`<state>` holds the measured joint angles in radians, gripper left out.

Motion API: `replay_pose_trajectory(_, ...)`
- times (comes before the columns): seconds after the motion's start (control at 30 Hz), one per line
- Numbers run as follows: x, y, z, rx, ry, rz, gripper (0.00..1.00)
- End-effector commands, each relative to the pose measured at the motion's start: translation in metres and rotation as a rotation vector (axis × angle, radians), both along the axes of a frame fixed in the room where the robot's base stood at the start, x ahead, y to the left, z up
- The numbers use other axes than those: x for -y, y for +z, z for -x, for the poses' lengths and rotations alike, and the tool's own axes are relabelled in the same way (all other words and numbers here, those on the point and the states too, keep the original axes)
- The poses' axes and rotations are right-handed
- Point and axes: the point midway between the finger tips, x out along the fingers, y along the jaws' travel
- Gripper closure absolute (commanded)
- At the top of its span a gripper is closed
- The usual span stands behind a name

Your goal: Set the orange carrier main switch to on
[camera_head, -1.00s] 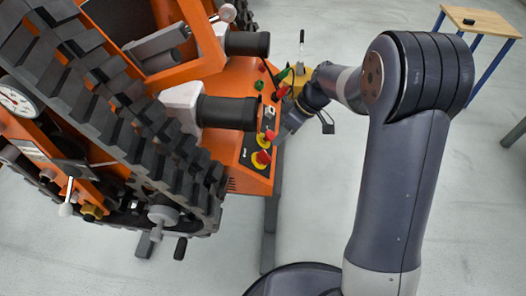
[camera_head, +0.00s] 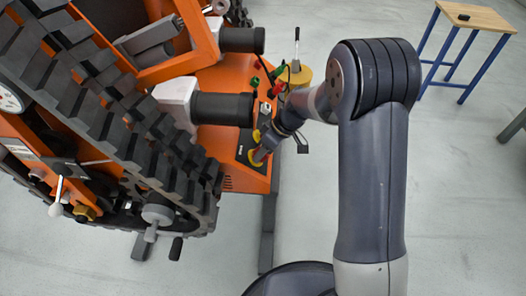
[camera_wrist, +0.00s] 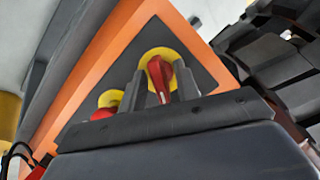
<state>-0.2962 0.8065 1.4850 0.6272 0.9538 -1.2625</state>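The orange carrier (camera_head: 240,178) fills the left of the head view, with a dark control panel on its near end. In the wrist view, a red switch handle (camera_wrist: 160,78) stands on a yellow disc (camera_wrist: 165,55) on the dark panel (camera_wrist: 195,60). My gripper (camera_wrist: 163,75) has one finger on each side of this handle. The fingers are apart; whether they touch it I cannot tell. A second red knob (camera_wrist: 103,113) on a yellow base is left of it, partly hidden by my gripper. In the head view my gripper (camera_head: 260,156) is at the panel and covers most of the switch.
A yellow round part with an upright lever (camera_head: 297,50) stands beyond my forearm. Black cylinders (camera_head: 222,108) jut out close to the panel. The dark track (camera_head: 110,110) runs along the carrier. A wooden table (camera_head: 475,17) is far right. The floor between is clear.

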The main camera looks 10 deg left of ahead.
Motion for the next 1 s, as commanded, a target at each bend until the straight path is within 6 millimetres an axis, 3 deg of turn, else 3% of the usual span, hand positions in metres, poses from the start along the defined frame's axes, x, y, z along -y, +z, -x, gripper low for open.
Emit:
replay_pose_trajectory(0.37, 0.0002, 0.0003, -0.0001, 0.000, 0.000, 0.000, 1.00)
replay_pose_trajectory(1.0, 0.0006, 0.0008, -0.0005, -0.095, -0.114, 0.004, 1.00)
